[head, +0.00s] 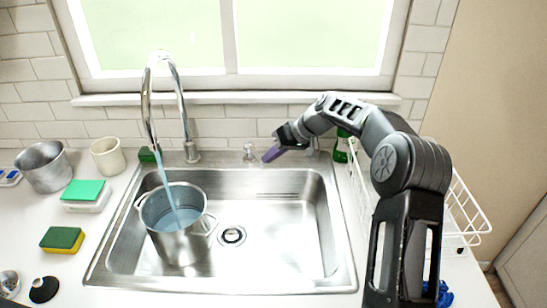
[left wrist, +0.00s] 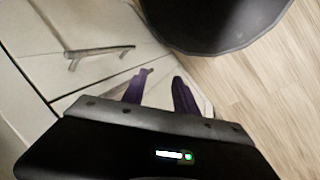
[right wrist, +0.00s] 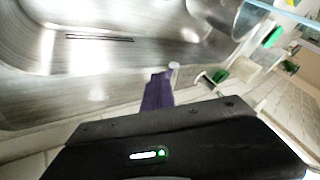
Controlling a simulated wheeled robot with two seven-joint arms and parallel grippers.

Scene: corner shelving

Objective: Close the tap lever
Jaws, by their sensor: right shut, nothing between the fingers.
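The tap (head: 190,110) is a tall curved metal spout behind the sink, and blue water (head: 168,185) runs from it into a metal pot (head: 179,240) in the basin. A small metal fitting (head: 249,150) stands on the rear sink rim to the right of the spout. I cannot tell for sure whether it is the tap lever. My right gripper (head: 268,156), with purple fingers, is shut and empty just right of this fitting. In the right wrist view the fingertips (right wrist: 160,76) are close to a small post (right wrist: 174,68); contact is unclear. My left gripper (left wrist: 160,82) is open and empty over the floor and cabinet fronts.
The sink basin (head: 285,265) is otherwise clear. Sponges (head: 63,239), a cup (head: 108,156) and another pot (head: 44,166) stand on the left counter. A white wire rack (head: 468,205) and a green bottle (head: 341,146) are near my right arm.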

